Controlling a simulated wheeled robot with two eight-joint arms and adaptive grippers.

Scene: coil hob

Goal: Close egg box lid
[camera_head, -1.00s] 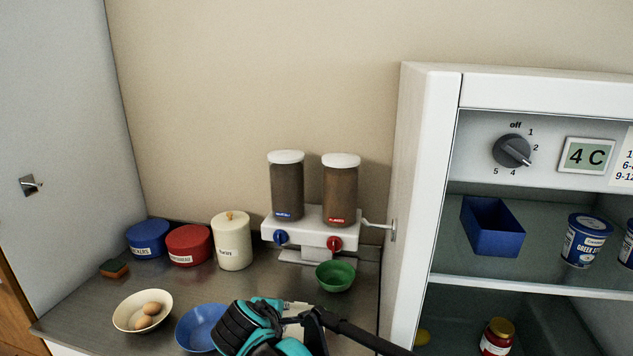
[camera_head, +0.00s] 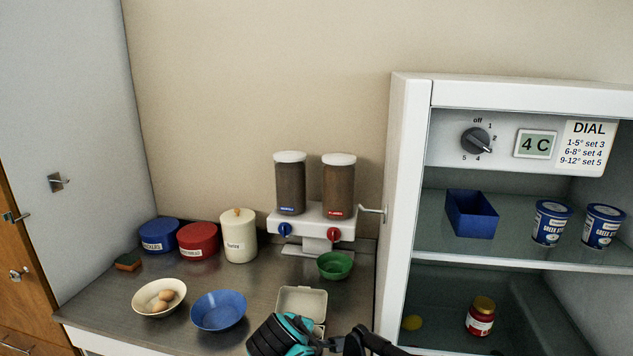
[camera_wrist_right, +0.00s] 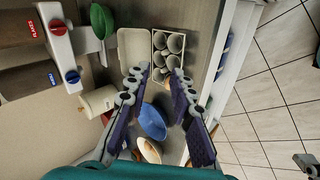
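The egg box stands open on the counter. Its pale lid (camera_head: 302,302) is tilted back, and its lower part is largely hidden behind my right arm in the head view. In the right wrist view the lid (camera_wrist_right: 134,48) lies to the left of the cup tray (camera_wrist_right: 170,45), whose several grey cups show. Something orange-brown shows at the tray's lower end, partly covered by a finger. My right gripper (camera_wrist_right: 159,76) is open, with nothing held between its fingers, and points toward the box. My left gripper is not in view.
A blue bowl (camera_head: 218,311) and a cream bowl (camera_head: 159,297) with two eggs (camera_head: 162,300) stand left of the box. A green bowl (camera_head: 334,265) sits behind it, under the dispenser (camera_head: 312,222). The open fridge (camera_head: 407,200) bounds the right side.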

